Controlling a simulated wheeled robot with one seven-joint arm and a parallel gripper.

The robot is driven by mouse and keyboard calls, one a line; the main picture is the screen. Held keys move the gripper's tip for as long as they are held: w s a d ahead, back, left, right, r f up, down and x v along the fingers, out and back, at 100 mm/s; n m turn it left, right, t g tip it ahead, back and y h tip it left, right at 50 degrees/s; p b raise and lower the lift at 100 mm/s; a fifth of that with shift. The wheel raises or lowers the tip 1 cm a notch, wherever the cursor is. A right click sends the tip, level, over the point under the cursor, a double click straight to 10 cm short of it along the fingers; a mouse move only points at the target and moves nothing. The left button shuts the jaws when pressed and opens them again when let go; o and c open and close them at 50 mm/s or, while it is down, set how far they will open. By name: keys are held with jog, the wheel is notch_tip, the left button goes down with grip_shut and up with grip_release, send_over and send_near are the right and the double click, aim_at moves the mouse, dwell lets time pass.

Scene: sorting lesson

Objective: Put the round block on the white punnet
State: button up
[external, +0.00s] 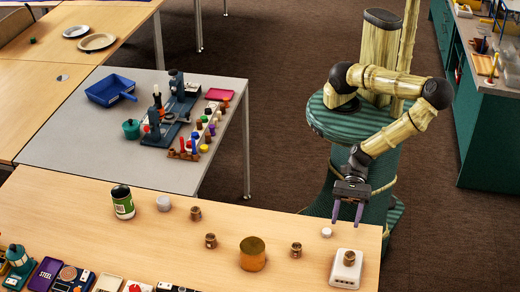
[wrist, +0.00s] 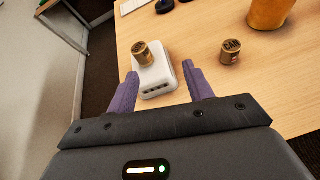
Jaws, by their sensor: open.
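A white box with slots along its side, which I take for the white punnet (external: 337,275), stands at the right end of the near table; it also shows in the wrist view (wrist: 170,79).
A small white round piece (external: 326,232) lies near the far edge. Several items line the near left edge.

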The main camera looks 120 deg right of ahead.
jog(key=w+d+r+m+g+h, duration=0.15)
jog(key=w+d+m+h, duration=0.25)
jog(key=d+m, duration=0.6)
jog(key=w+d+m+g+h, duration=0.2)
jog(key=w+d+m+h, duration=0.15)
jog(key=d+m, duration=0.7)
jog(key=s+d+r+m+g, duration=0.2)
jog(key=d+r+m, duration=0.4)
jog(key=m, duration=0.5)
jog(key=s+d+r+m+g, duration=0.1)
jog(key=s+d+r+m, duration=0.3)
jog(key=d+r+m, duration=0.3)
jog(key=d+m, duration=0.3)
jog(key=m, duration=0.1)
jog(key=shift+s+d+g+h, duration=0.35)
jog(key=shift+s, duration=0.05)
